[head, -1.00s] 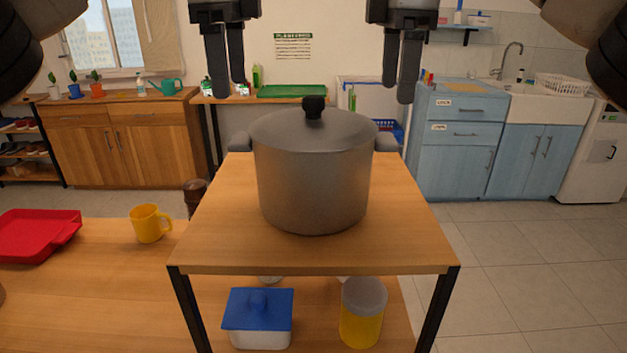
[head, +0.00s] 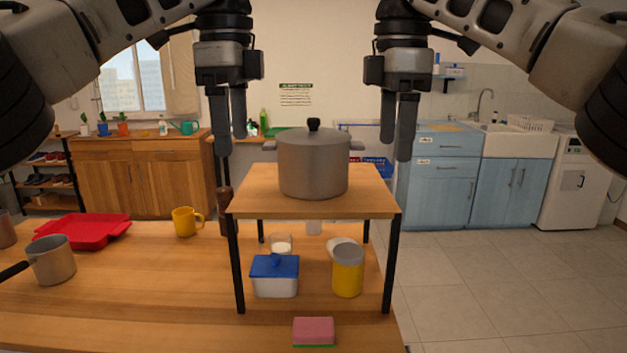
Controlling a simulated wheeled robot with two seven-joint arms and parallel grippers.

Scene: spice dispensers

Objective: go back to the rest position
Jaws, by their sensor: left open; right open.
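My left gripper (head: 231,147) hangs pointing down at the upper left of the pot, open and empty. My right gripper (head: 396,152) hangs pointing down at the upper right of the pot, open and empty. Neither gripper appears to touch anything. A grey lidded pot (head: 313,168) with a black knob and two side handles stands upright on a small wooden shelf stand (head: 312,207) with black legs.
Under the stand are a blue-lidded box (head: 275,277), a yellow jar with a grey lid (head: 348,271) and small bowls. A sponge (head: 313,331) lies in front. A red tray (head: 83,231), yellow mug (head: 185,221) and saucepan (head: 52,260) stand left. The wooden table's (head: 160,290) left-centre is clear.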

